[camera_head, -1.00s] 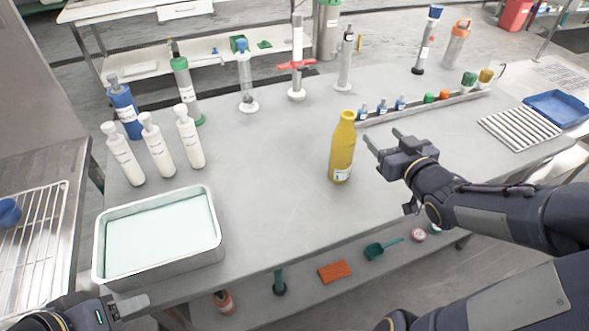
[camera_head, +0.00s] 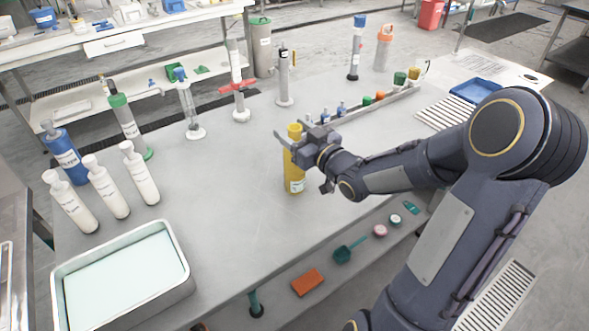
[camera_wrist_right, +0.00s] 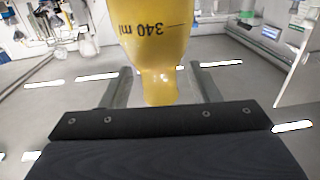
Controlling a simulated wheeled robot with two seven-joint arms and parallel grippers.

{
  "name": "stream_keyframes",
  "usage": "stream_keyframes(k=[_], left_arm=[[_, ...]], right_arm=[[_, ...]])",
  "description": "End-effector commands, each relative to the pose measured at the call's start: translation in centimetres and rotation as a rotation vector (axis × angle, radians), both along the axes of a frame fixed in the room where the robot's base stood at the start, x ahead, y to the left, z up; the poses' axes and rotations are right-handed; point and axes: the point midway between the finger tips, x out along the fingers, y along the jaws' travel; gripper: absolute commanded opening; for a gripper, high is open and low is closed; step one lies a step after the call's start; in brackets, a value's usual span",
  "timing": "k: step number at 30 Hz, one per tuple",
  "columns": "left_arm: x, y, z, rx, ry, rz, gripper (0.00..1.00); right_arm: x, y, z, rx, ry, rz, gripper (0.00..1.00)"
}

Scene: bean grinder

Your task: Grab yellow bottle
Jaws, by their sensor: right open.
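The yellow bottle (camera_head: 294,178) stands upright near the front middle of the grey table (camera_head: 225,220). My right gripper (camera_head: 288,139) is at the bottle's upper part, coming from the right, and hides part of its neck. In the right wrist view the yellow bottle (camera_wrist_right: 158,45) appears upside down, with "340 ml" printed on it. Its neck lies between the two fingers of the open right gripper (camera_wrist_right: 160,85), with gaps on both sides. My left gripper is out of the head view.
Three white bottles (camera_head: 105,190) and a blue cylinder stand at the left, above a metal tray (camera_head: 185,285). A rack of small bottles (camera_head: 375,104) lies behind my right gripper. Tall cylinders line the back. The table's middle left is clear.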

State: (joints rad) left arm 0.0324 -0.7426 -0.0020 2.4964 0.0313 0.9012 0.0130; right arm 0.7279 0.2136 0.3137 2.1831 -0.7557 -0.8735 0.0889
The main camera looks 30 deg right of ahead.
Motion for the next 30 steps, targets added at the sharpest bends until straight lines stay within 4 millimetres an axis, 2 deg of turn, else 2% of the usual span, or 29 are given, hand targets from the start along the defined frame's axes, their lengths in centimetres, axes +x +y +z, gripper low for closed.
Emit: stream_keyframes(k=[4,15,17,30], left_arm=[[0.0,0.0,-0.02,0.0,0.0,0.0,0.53],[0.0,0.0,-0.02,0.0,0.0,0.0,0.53],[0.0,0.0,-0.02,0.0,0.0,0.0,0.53],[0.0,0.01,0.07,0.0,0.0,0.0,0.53]], right_arm=[[-0.02,0.0,0.0,0.0,0.0,0.0,0.54],[-0.05,-0.02,0.01,0.0,0.0,0.0,0.06],[-0.05,-0.02,0.01,0.0,0.0,0.0,0.0],[-0.03,-0.01,0.49,-0.002,-0.003,0.0,0.0]])
